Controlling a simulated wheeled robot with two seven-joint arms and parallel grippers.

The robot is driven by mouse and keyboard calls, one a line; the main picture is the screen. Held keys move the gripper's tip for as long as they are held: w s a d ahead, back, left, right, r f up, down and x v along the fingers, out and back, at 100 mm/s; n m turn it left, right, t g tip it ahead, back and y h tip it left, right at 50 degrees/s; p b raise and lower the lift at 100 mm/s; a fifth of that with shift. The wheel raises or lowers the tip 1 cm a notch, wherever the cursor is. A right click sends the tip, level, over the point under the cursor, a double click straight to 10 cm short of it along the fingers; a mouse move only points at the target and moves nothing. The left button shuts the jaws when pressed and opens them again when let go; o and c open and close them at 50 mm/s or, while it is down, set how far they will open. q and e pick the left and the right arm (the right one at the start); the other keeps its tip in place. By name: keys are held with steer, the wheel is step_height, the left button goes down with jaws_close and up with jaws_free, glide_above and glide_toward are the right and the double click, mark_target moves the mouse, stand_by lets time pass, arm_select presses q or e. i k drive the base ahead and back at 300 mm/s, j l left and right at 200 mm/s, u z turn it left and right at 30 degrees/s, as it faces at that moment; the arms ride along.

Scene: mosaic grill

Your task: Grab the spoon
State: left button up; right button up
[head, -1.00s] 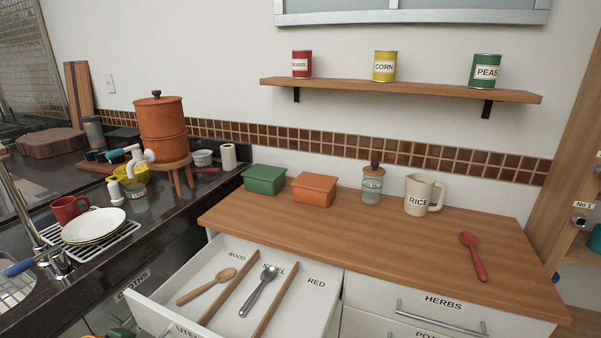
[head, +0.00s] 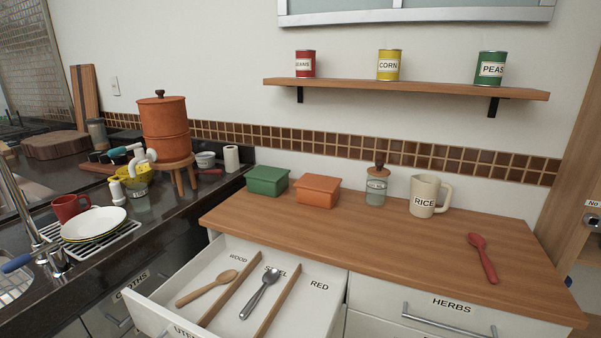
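A red spoon (head: 483,257) lies on the right part of the wooden countertop (head: 390,244), bowl toward the wall. The open drawer (head: 322,265) in front has compartments labelled WOOD, STEEL and RED. A wooden spoon (head: 207,288) lies in the WOOD compartment. A steel spoon (head: 260,294) lies in the middle compartment, its bowl partly over the label. The RED compartment holds nothing that I can see. Neither of my grippers shows in the head view.
A green box (head: 267,180), an orange box (head: 317,190), a glass jar (head: 376,190) and a RICE pitcher (head: 424,196) stand along the back of the counter. Plates (head: 94,224) and a red mug (head: 70,206) are by the sink. The counter around the red spoon is clear.

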mark_target(478, 242)
steer(key=i+l+z, duration=0.15)
steer(key=l, duration=0.25)
steer(key=l+z, duration=0.1)
steer(key=l, duration=0.3)
steer(key=i+l+z, duration=0.15)
steer(key=l, duration=0.2)
steer(key=i+l+z, duration=0.1)
steer(key=l, duration=0.3)
steer(key=i+l+z, duration=0.15)
steer(key=l, duration=0.2)
